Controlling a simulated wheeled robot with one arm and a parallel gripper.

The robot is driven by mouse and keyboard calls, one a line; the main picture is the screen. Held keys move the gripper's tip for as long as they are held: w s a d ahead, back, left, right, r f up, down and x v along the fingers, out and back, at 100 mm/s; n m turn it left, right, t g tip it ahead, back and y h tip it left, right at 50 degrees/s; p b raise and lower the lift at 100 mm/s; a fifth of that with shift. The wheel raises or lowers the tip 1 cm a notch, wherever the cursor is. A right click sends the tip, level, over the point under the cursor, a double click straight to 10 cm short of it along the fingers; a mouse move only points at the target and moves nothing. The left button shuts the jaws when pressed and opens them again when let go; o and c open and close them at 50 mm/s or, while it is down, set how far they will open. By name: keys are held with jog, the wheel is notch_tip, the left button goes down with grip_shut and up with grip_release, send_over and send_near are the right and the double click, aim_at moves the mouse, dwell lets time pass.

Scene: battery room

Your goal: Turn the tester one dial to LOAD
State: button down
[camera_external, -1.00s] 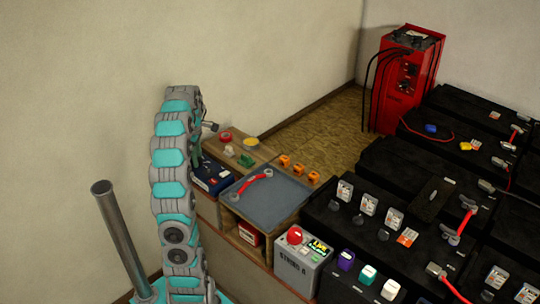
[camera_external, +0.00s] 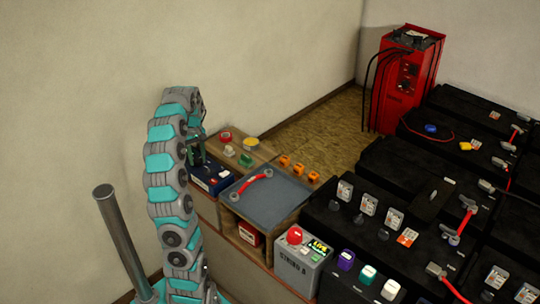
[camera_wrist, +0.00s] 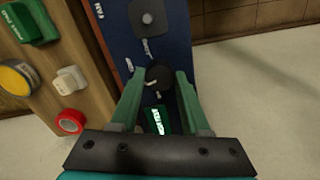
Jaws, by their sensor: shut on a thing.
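The tester (camera_external: 212,179) is a blue box beside the grey tray in the outside view. In the wrist view its dark blue face (camera_wrist: 118,22) carries a black round dial (camera_wrist: 159,74), with small white labels around it that are too blurred to read. A green lit display (camera_wrist: 160,121) sits below the dial. My gripper (camera_wrist: 160,76) has its two green fingers on either side of the dial, shut on it. In the outside view my gripper is partly hidden by my arm, at the tester. The dial's pointer direction cannot be told.
A wooden shelf holds red tape (camera_wrist: 70,121), yellow tape (camera_wrist: 17,77), a white block (camera_wrist: 69,80) and a green block (camera_wrist: 30,20) beside the tester. The grey tray (camera_external: 270,204) holds a red cable. A grey box with a red knob (camera_external: 294,235) stands nearer.

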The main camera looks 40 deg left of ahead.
aim_at(198, 159)
jog(key=m, duration=0.4)
jog(key=shift+m, duration=0.3)
jog(key=m, duration=0.3)
jog(key=shift+m+p, duration=0.3)
jog(key=shift+p, duration=0.1)
jog(key=m+p, duration=0.1)
jog(key=m, duration=0.3)
jog(key=shift+r, duration=0.15)
jog(key=shift+m+p, duration=0.6)
jog(key=shift+m, duration=1.3)
jog(key=shift+c, duration=1.9)
grip_release()
jog(key=shift+r, duration=3.8)
